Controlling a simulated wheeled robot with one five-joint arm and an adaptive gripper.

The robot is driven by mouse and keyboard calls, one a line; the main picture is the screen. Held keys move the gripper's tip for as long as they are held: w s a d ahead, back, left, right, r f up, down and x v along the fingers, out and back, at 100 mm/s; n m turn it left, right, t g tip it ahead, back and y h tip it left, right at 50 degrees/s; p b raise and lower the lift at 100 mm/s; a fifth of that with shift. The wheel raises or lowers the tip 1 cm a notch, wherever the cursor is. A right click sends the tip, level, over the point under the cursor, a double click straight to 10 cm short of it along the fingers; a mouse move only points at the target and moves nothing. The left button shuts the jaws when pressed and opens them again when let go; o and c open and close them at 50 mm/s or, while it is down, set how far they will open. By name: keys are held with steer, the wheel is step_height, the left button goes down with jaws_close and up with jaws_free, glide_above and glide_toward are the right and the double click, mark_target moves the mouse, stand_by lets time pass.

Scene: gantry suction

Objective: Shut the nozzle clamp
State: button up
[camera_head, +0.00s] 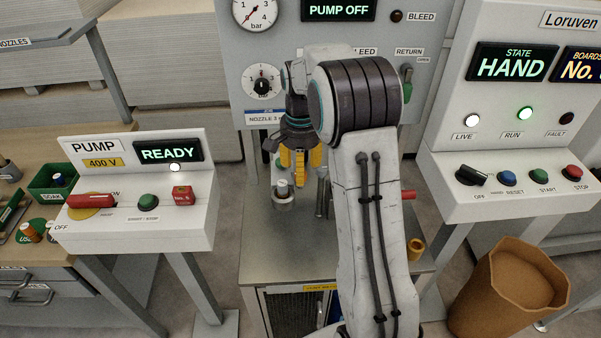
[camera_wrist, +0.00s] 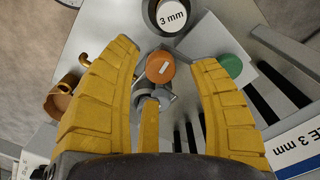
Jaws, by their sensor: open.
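My gripper (camera_wrist: 167,72) has its yellow fingers spread wide in the wrist view, with nothing held. In the head view it hangs fingers down (camera_head: 299,180) above the grey stand. I cannot tell for sure which part is the nozzle clamp. In the head view my arm hides much of this area; a red handle (camera_head: 408,194) sticks out to its right.
A green cap (camera_wrist: 231,66) is near the right finger. A brass cup (camera_head: 416,248) stands at the stand's right. Panels flank both sides.

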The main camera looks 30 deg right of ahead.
steer(key=shift+f, duration=1.1)
jaws_close()
